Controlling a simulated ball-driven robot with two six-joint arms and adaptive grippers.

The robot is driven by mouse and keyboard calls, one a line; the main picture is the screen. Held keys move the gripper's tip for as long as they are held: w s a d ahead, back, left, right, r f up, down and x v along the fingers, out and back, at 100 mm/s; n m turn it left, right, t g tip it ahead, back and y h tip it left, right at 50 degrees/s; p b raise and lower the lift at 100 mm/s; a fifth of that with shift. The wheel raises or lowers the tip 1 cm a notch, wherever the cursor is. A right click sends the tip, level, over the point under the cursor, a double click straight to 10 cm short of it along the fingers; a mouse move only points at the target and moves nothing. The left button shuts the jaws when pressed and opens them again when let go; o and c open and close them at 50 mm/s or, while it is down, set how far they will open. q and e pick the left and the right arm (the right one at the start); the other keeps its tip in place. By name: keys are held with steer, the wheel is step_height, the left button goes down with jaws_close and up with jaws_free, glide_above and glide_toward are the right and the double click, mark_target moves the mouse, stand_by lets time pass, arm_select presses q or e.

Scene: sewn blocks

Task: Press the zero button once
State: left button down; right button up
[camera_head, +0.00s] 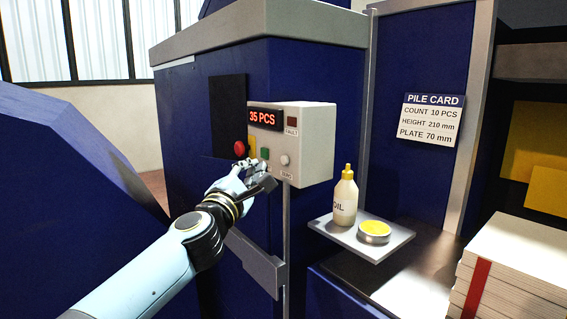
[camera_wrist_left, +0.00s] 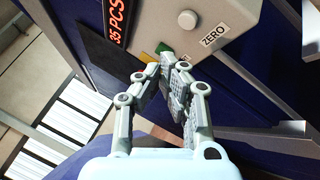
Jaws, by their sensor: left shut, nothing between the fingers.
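The control box (camera_head: 312,140) is mounted on the blue machine, and its red display (camera_head: 264,117) reads 35 PCS. The zero button (camera_head: 285,160) is a pale round knob low on the box's face; in the left wrist view it shows as a white knob (camera_wrist_left: 187,19) beside the ZERO label (camera_wrist_left: 214,35). A green button (camera_head: 265,153) sits left of it. My left gripper (camera_head: 262,170) is shut and empty, just in front of the box's lower edge, left of and below the zero button. In the left wrist view its fingers (camera_wrist_left: 168,66) overlap the green button's area. My right gripper is not in view.
A red button (camera_head: 240,147) sits on a yellow plate left of the box. A small shelf (camera_head: 385,247) below right holds an oil bottle (camera_head: 345,200) and a round tin (camera_head: 374,232). A stack of white blocks (camera_head: 520,260) stands at far right. A pile card (camera_head: 432,119) hangs behind.

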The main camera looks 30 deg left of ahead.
mark_target(285, 160)
arm_select(q)
steer(key=w, duration=0.1)
steer(key=w+d, duration=0.1)
steer(key=w, duration=0.1)
steer(key=shift+d, duration=0.15)
stand_by(1.3)
steer(key=shift+w, duration=0.15)
steer(key=shift+w+d, duration=0.15)
steer(key=shift+w, duration=0.1)
